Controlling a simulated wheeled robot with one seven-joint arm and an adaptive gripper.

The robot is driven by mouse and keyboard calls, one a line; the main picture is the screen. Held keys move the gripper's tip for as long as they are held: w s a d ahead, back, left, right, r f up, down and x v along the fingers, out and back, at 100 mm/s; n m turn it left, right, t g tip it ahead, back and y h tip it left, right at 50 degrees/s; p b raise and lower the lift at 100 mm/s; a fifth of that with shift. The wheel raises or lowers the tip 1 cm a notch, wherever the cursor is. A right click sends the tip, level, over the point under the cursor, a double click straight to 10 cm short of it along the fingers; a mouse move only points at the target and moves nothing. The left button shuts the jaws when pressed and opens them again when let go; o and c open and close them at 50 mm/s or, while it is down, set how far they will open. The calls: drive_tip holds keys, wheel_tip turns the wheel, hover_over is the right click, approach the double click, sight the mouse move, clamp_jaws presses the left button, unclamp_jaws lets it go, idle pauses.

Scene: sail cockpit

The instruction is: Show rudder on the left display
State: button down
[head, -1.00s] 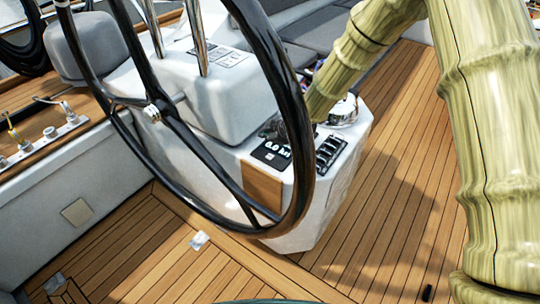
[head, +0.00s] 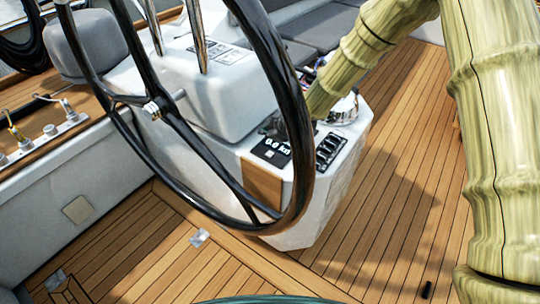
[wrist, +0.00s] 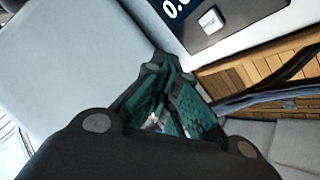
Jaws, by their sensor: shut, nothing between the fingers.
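A black display (head: 272,151) with white "0.0 kn" digits sits on the white steering console, left of a strip of dark buttons (head: 329,150). Part of the wheel rim crosses in front of this area in the head view. The display (wrist: 235,12) also shows at the top of the wrist view, cut off, with a small pale square (wrist: 210,20) near its edge. My gripper (wrist: 163,75) is shut and empty beside the display, over the white console. Its fingertips look close to the display's edge; I cannot tell whether they touch anything. In the head view my gripper is mostly hidden.
The large black steering wheel (head: 293,95) stands in front of the console. A shiny metal dome (head: 344,108) sits behind the buttons. Steel tubes (head: 196,35) rise from the console. The teak deck (head: 395,190) to the right is largely clear.

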sight(268, 154)
drive_tip(key=shift+f+b, duration=1.55)
drive_tip(key=shift+f, duration=1.8)
drive_tip(key=shift+f, duration=0.15)
drive_tip(key=shift+f, duration=0.25)
drive_tip(key=shift+f+b, duration=0.45)
drive_tip(key=shift+b, duration=0.05)
drive_tip(key=shift+r+p, duration=0.5)
drive_tip(key=shift+r, duration=0.4)
drive_tip(key=shift+r, duration=0.1)
drive_tip(key=shift+r+p, duration=1.35)
drive_tip(key=shift+r, duration=1.05)
